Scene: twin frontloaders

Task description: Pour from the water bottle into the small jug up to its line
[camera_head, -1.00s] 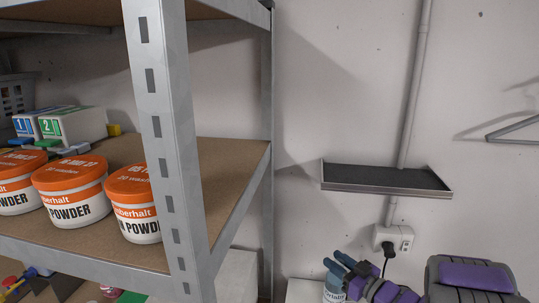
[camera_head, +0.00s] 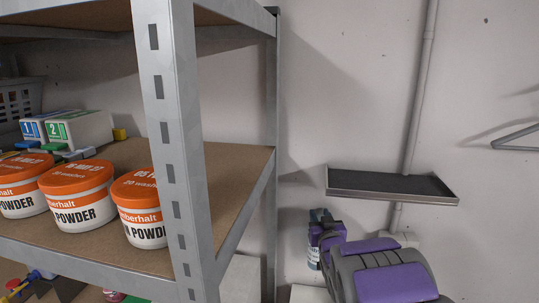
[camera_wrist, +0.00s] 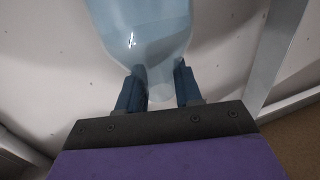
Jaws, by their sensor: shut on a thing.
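My gripper (camera_wrist: 160,88) is shut on the neck of a pale blue, see-through bottle (camera_wrist: 150,40), which I take to be the water bottle. In the wrist view its wide body extends beyond the fingers, out of the top of the picture. In the head view my gripper (camera_head: 320,216) is in front of the wall, right of the shelf rack, with part of the bottle (camera_head: 313,258) and its pale label below it. My arm hides some of the bottle. Its water level cannot be told. The small jug and its line are not in view.
A dark wall tray (camera_head: 390,183) hangs above my arm. A pipe (camera_head: 420,90) runs down the wall.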

